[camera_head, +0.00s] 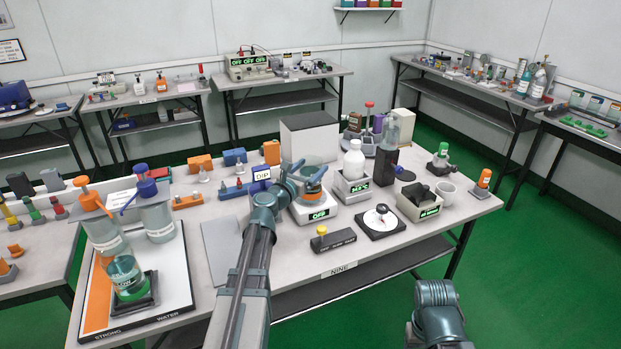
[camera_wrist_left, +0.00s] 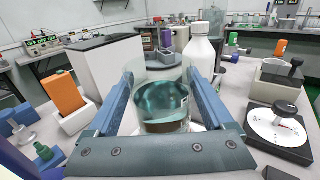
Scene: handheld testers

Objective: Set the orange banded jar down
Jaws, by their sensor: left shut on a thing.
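The orange banded jar (camera_head: 314,184) is clear glass with an orange band and stands upright between the fingers of my left gripper (camera_head: 300,183). In the left wrist view the jar (camera_wrist_left: 163,106) looks teal inside, and the fingers press on it from both sides. The jar is over a white device (camera_head: 318,213) whose panel reads OFF. I cannot tell whether its base touches the device. The gripper hides part of the jar. Part of my right arm shows at the lower right, with no fingers visible.
A white bottle (camera_head: 353,161) stands in a MAX-labelled holder close to the right. A white box (camera_head: 309,140) stands behind. A dial (camera_head: 380,220) lies at the front right. A tray (camera_head: 182,262) holding a beaker (camera_head: 126,277) is at left. Bare tabletop lies around the yellow-knobbed block (camera_head: 333,241).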

